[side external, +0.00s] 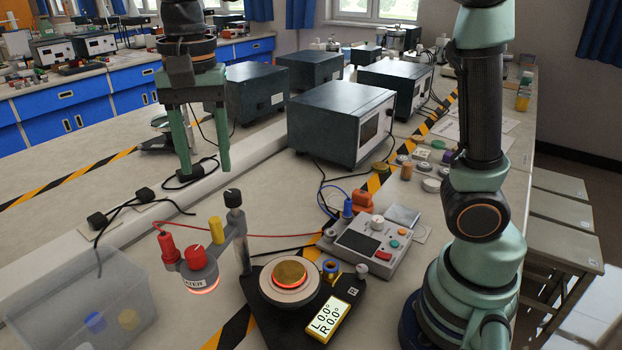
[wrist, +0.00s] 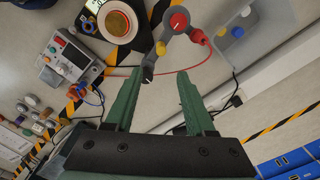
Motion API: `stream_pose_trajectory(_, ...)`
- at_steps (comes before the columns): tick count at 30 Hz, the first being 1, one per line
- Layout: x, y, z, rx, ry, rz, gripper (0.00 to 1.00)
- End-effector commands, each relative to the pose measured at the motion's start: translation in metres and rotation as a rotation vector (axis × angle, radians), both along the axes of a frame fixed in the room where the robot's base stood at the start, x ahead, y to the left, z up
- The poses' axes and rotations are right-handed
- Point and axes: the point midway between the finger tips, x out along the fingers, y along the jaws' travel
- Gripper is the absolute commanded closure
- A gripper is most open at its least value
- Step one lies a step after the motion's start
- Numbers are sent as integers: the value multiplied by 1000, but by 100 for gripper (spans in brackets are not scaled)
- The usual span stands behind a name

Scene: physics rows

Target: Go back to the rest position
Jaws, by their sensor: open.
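My gripper (side external: 202,170) is open and empty, with its two green fingers pointing down above the bench, behind the heater stand. The gripper also shows in the wrist view (wrist: 157,75), its fingers spread apart. The grey heater head (side external: 198,264) has a red knob and a glowing orange underside, and its arm joins an upright post with a black knob (side external: 233,198). Beside it, a gold disc (side external: 290,271) sits on a round pale plate with a glowing ring, on a black base. A yellow display (side external: 328,318) on the base reads L 0.0° R 0.0°.
A clear bin (side external: 75,310) with blue and yellow pieces stands at front left. A control box (side external: 366,246) with coloured buttons is right of the base. Large dark instrument boxes (side external: 342,118) stand behind. Red and black cables cross the bench. Small cylinders lie at right.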

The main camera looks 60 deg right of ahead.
Motion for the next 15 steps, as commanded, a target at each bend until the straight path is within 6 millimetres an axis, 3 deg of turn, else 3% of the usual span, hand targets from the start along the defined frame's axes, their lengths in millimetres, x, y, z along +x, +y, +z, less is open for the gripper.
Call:
stream_pose_trajectory(8, -26, -63, 2, 11, -169, 269, 45)
stream_pose_trajectory(15, -59, -116, -16, -74, -342, 560, 45)
